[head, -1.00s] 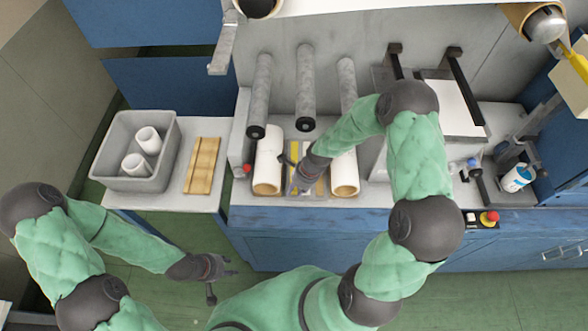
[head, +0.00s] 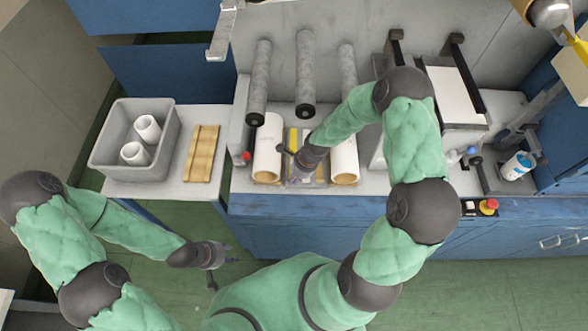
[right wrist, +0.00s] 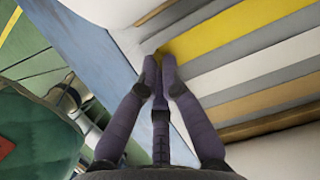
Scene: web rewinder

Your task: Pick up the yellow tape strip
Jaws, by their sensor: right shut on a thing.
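The yellow tape strip (head: 293,140) lies on a tray of parallel strips between two white rolls on the bench. It also shows in the right wrist view (right wrist: 235,32), running away to the upper right beside grey, white and tan strips. My right gripper (right wrist: 160,62) is shut on the near end of the yellow strip, its fingertips close together there. In the head view, my right gripper (head: 299,174) partly covers the strips. My left gripper (head: 226,258) hangs empty over the green floor, its fingers spread.
Grey rollers (head: 305,75) jut out above. A grey bin (head: 108,155) with white rolls and a wooden piece (head: 201,152) are at left.

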